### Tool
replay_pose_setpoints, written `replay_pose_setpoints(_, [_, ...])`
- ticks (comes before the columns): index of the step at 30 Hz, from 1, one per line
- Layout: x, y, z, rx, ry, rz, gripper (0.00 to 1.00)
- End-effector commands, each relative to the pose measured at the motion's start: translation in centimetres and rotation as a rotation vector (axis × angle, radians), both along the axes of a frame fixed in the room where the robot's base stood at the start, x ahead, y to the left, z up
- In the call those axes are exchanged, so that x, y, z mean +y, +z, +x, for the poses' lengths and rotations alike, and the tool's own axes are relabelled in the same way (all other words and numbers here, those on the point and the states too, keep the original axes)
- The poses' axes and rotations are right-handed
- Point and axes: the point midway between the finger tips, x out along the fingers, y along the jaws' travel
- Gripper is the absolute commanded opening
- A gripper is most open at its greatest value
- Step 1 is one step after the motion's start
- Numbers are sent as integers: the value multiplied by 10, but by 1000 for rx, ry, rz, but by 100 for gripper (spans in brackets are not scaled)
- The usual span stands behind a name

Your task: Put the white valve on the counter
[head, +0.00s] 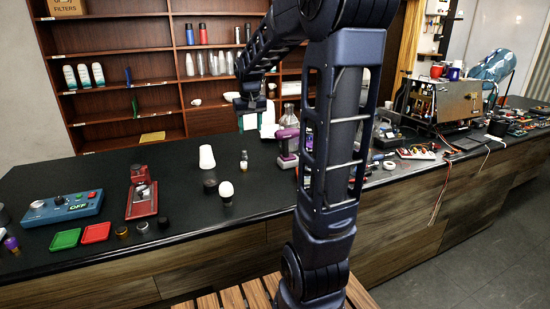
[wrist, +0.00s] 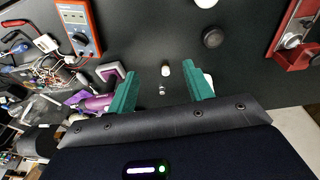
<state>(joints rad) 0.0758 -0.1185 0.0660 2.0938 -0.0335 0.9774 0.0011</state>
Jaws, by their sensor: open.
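My gripper (wrist: 161,72) is open, its two green fingers apart with nothing between them; in the head view it hangs above the back of the counter. Below the gap, in the wrist view, a small white-topped fitting (wrist: 165,69) stands on the black counter; it also shows in the head view (head: 243,160). A second white, round-topped piece (head: 226,191) stands nearer the front edge, partly cut off in the wrist view (wrist: 206,3). I cannot tell which is the white valve. The counter (head: 110,185) is under both.
A white cup (head: 207,157) stands left of the fitting, with a black knob (head: 210,186) in front. A red device (head: 141,196) is at left. The multimeter (wrist: 78,27) and wires crowd the other side.

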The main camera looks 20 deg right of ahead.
Motion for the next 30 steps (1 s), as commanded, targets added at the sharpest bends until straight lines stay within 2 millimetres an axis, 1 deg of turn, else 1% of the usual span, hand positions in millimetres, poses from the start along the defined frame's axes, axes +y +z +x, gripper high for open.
replay_pose_setpoints(1, [1, 7, -17, -16, 0, -1, 51])
replay_pose_setpoints(5, [4, 15, -57, -47, 0, 0, 51])
replay_pose_setpoints(9, [6, 20, -99, -80, 0, 4, 51])
replay_pose_setpoints(16, [8, 16, -167, -135, 0, 14, 51])
replay_pose_setpoints(21, [9, 6, -212, -173, 2, 24, 51])
replay_pose_setpoints(25, [9, -2, -237, -195, 2, 31, 51])
replay_pose_setpoints(27, [10, -6, -246, -203, 3, 33, 51])
replay_pose_setpoints(30, [10, -10, -254, -210, 3, 36, 51])
